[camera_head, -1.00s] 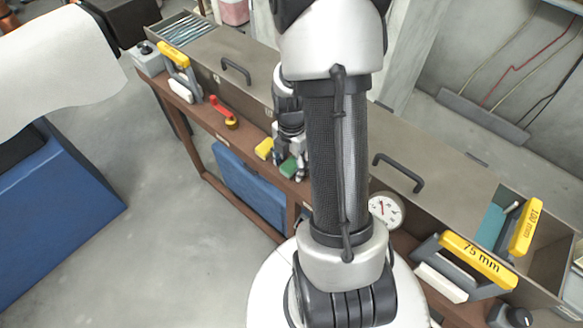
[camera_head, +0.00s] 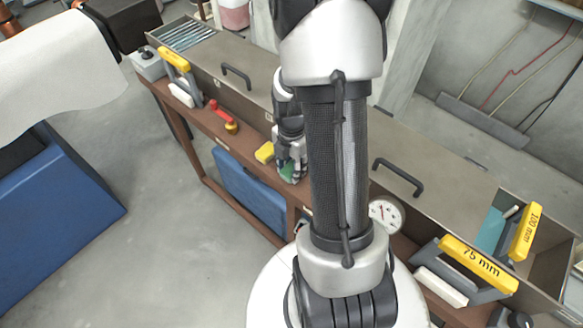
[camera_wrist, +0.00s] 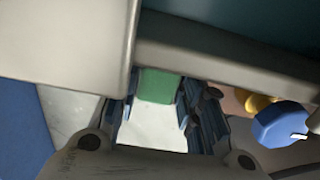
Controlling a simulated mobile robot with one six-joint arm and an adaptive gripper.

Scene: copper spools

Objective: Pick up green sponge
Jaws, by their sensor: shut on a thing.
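The green sponge (camera_head: 287,170) is at my gripper (camera_head: 291,163), on or just above the brown ledge along the front of the metal bench. In the wrist view the sponge's green part (camera_wrist: 158,86) and a white part (camera_wrist: 152,130) show between the two dark fingers of my gripper (camera_wrist: 160,120). My gripper is shut on the sponge. My arm hides part of the ledge to the right of the sponge. I cannot tell whether the sponge touches the ledge.
A yellow sponge-like block (camera_head: 264,152) lies just left of my gripper. A red-handled valve (camera_head: 224,117) stands further left on the ledge. A round gauge (camera_head: 384,214) and the 75 mm yellow-handled tool (camera_head: 478,264) are to the right. A blue panel (camera_head: 249,190) hangs below.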

